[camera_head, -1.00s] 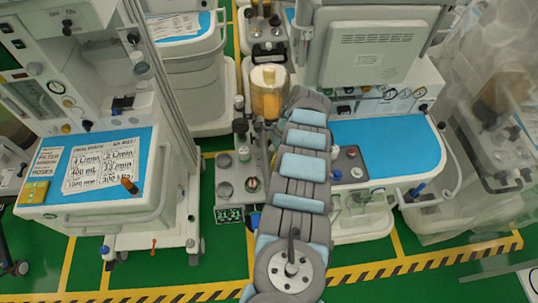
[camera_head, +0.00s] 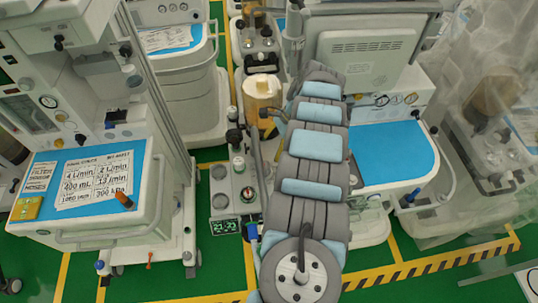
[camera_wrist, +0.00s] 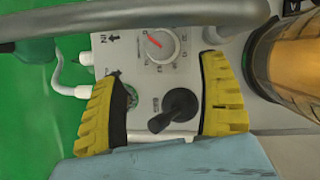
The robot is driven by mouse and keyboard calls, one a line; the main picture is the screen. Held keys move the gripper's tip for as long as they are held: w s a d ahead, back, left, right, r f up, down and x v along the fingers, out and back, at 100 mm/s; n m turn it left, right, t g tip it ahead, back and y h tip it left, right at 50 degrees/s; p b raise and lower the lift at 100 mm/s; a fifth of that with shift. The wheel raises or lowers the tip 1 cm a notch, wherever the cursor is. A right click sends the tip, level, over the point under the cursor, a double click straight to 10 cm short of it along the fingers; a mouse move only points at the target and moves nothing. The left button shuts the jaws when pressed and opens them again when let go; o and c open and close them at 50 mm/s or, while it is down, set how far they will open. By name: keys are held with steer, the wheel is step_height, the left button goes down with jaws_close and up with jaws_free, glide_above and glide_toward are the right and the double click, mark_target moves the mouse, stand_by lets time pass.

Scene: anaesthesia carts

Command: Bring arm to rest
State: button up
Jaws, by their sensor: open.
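My gripper (camera_wrist: 165,112) shows in the wrist view with its two yellow ridged fingers apart and nothing between them touching both. Behind the gap is a grey control panel (camera_wrist: 187,45) with a red-marked dial (camera_wrist: 160,44) and a black lever knob (camera_wrist: 176,108). How far the fingers are from the panel is hard to tell.
An amber canister (camera_head: 262,98) stands left of my arm; its side also fills the right of the wrist view (camera_wrist: 290,60). A blue-topped cart (camera_head: 390,155) is close on the right, another cart with instruction cards (camera_head: 85,180) on the left. A grey tube (camera_wrist: 140,20) crosses the wrist view's top.

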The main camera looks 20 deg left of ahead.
steer(key=shift+v, duration=1.05)
